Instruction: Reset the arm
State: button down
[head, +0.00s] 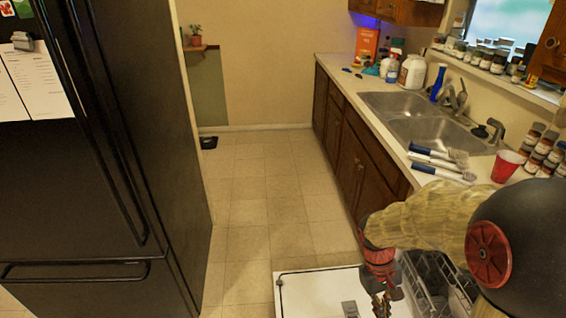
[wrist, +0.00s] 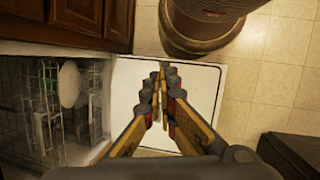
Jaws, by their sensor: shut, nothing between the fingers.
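My gripper (head: 381,300) is at the bottom of the head view, at the end of my arm, which comes in from the right. It points down above the white inner face of the open dishwasher door (head: 315,293). In the wrist view my gripper (wrist: 161,72) has its fingertips together and empty, with the white door (wrist: 200,88) below it. The gripper touches nothing that I can see.
The dishwasher rack (head: 430,285) is beside my arm; in the wrist view it holds a white plate (wrist: 69,83). A black fridge (head: 90,170) stands left. The counter holds a sink (head: 425,130), brushes (head: 440,163) and a red cup (head: 503,166). The floor between is clear.

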jog(key=s+a+r+t, duration=0.2)
jog(key=r+t, duration=0.1)
jog(key=r, duration=0.4)
jog(key=s+a+r+m+t+y+p, duration=0.1)
jog(key=s+a+r+t, duration=0.1)
jog(key=r, duration=0.6)
jog(key=s+a+r+m+t+y, duration=0.1)
jog(key=s+a+r+t, duration=0.2)
jog(key=r, duration=0.5)
jog(key=shift+s+a+t, duration=0.3)
jog(key=shift+s+a, duration=0.05)
jog(key=shift+a, duration=0.05)
